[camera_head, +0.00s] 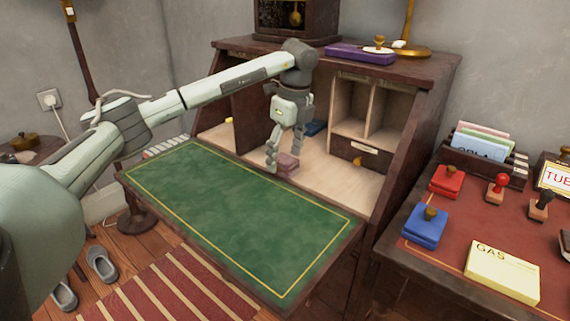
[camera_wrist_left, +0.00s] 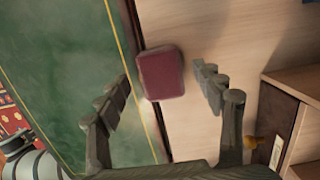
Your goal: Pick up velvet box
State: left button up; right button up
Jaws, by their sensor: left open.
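The velvet box is a small dark red box (camera_head: 288,163) on the desk's pale wooden interior, beside the inner edge of the green writing surface. In the left wrist view the box (camera_wrist_left: 161,73) lies just beyond and between the fingertips, slightly tilted in the picture. My left gripper (camera_head: 278,156) points down over the box, its fingers close to it. In the left wrist view the left gripper (camera_wrist_left: 163,80) is open, with a finger on each side of the box and gaps between. Whether the fingers reach down to its height is unclear. My right gripper is not in view.
The green writing surface (camera_head: 240,220) is clear. Wooden compartments (camera_head: 365,110) and a small drawer (camera_head: 352,152) stand right of the gripper. A blue item (camera_head: 315,127) lies behind it. A side table (camera_head: 455,215) at right holds stamps and cards.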

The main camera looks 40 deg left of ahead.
pick_arm(q)
jog(key=shift+a+f, duration=0.1)
jog(key=shift+f, duration=0.85)
jog(key=shift+w, duration=0.1)
jog(key=c, duration=1.2)
jog(key=shift+c, duration=0.4)
jog(key=shift+r, duration=0.2)
